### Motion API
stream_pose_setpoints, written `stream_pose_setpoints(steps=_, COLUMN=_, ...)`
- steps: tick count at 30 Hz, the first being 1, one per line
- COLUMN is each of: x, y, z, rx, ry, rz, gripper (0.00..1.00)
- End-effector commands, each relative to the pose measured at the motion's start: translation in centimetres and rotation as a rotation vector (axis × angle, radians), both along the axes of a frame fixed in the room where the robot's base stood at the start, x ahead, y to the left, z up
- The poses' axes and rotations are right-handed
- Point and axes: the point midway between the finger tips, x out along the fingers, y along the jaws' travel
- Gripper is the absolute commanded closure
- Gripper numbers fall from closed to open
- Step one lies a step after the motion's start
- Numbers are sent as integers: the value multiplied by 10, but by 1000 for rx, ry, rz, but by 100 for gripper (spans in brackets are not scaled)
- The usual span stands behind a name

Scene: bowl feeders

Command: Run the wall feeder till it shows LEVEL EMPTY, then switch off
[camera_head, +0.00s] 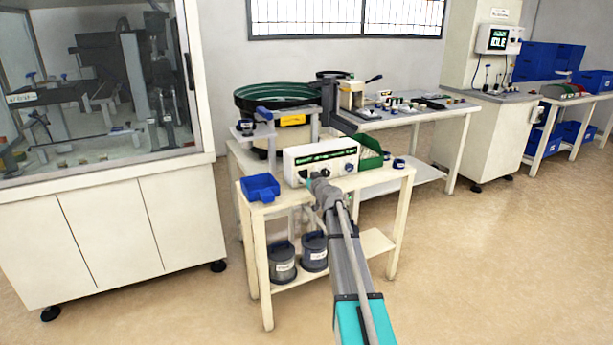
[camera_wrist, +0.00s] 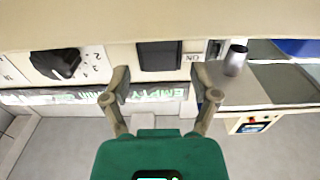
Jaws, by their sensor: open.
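The white control box (camera_head: 320,163) stands on the small cream table in front of the bowl feeder (camera_head: 275,97), which has a dark bowl with green inside. In the wrist view the box's front is upside down. It shows a black rotary knob (camera_wrist: 55,63) beside numbers, a dark rocker switch (camera_wrist: 158,55) beside the word ON, and a display strip (camera_wrist: 60,97) with green letters, where EMPTY can be read. I cannot tell which way the rocker is set. My gripper (camera_wrist: 160,96) is open and empty, its fingers on either side of the rocker, apart from it.
A blue bin (camera_head: 261,187) sits at the left of the small table (camera_head: 381,187), and a green bin (camera_head: 371,152) is right of the box. Two grey buckets (camera_head: 283,262) stand on the shelf below. A pillar screen (camera_head: 498,39) at the right reads IDLE. The floor right of my arm is clear.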

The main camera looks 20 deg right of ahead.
Motion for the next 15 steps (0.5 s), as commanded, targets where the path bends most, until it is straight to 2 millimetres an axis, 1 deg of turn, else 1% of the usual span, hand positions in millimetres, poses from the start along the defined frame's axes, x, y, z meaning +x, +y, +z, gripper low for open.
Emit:
stream_pose_setpoints(steps=3, x=4, y=0, z=0, rx=0, ry=0, rz=0, gripper=23)
stream_pose_setpoints(steps=12, x=4, y=0, z=0, rx=0, ry=0, rz=0, gripper=23)
stream_pose_setpoints(steps=14, x=4, y=0, z=0, rx=0, ry=0, rz=0, gripper=34)
stream_pose_setpoints(steps=15, x=4, y=0, z=0, rx=0, ry=0, rz=0, gripper=41)
